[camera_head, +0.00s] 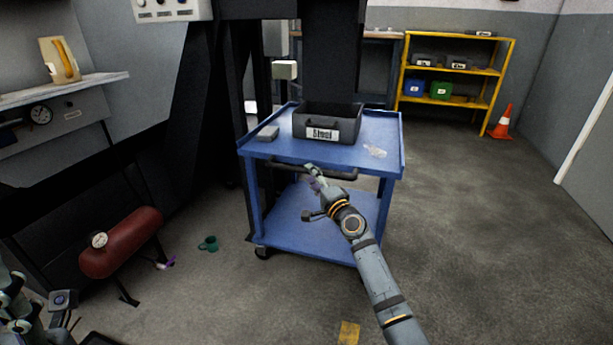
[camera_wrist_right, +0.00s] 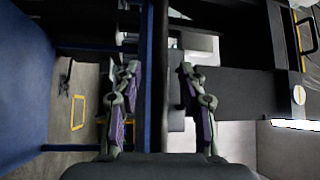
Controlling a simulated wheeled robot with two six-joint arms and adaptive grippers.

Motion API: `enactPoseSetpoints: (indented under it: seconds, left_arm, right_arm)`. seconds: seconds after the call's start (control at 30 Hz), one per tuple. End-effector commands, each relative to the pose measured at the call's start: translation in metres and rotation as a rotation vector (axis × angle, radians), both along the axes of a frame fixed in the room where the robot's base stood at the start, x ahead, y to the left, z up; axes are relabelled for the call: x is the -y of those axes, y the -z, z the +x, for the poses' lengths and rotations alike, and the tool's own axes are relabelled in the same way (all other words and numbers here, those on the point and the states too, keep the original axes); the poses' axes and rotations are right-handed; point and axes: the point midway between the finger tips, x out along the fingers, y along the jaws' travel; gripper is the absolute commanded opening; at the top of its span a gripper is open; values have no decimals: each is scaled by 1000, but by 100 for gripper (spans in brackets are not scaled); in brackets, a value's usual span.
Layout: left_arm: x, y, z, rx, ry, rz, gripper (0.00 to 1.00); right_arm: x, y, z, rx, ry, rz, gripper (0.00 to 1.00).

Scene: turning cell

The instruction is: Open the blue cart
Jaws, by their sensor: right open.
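The blue cart (camera_head: 340,154) stands in the middle of the head view, with a blue top, a lower shelf (camera_head: 305,222) and a dark handle bar (camera_head: 285,166) along its near edge. My right gripper (camera_head: 313,176) is at the handle's middle. In the right wrist view its two fingers (camera_wrist_right: 163,108) are spread, with a dark bar (camera_wrist_right: 157,85) and a blue edge running between them. Whether the fingers touch the bar cannot be told. My left arm shows partly at the lower left corner; its gripper (camera_head: 62,322) is cut off and its jaws are unclear.
A red tank (camera_head: 120,243) and a green mug (camera_head: 209,243) are on the floor at left. A yellow shelf (camera_head: 455,71) and cone (camera_head: 502,122) stand behind; the floor at right is clear.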

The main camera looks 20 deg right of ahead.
Motion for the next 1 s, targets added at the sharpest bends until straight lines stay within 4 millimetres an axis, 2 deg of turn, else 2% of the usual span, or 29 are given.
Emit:
enactPoseSetpoints:
  seconds: [0.1,0.2,0.5,0.57,0.83,1.0]
  left_arm:
    - [0,10,0,1,-5,0,40]
    - [1,12,1,0,-7,2,40]
    - [1,12,1,0,-9,4,40]
    - [1,12,1,0,-9,4,40]
    - [1,12,1,-1,-9,2,40]
    - [1,12,1,-1,-9,2,40]
  right_arm:
    - [-4,0,19,1,-1,1,41]
    - [-6,-2,27,0,-1,1,41]
    - [-7,-4,31,-1,-1,-1,41]
    - [-7,-4,31,-1,-1,-1,36]
    - [-7,-4,31,-1,-1,-1,0]
    - [-7,-4,31,-1,-1,-1,0]
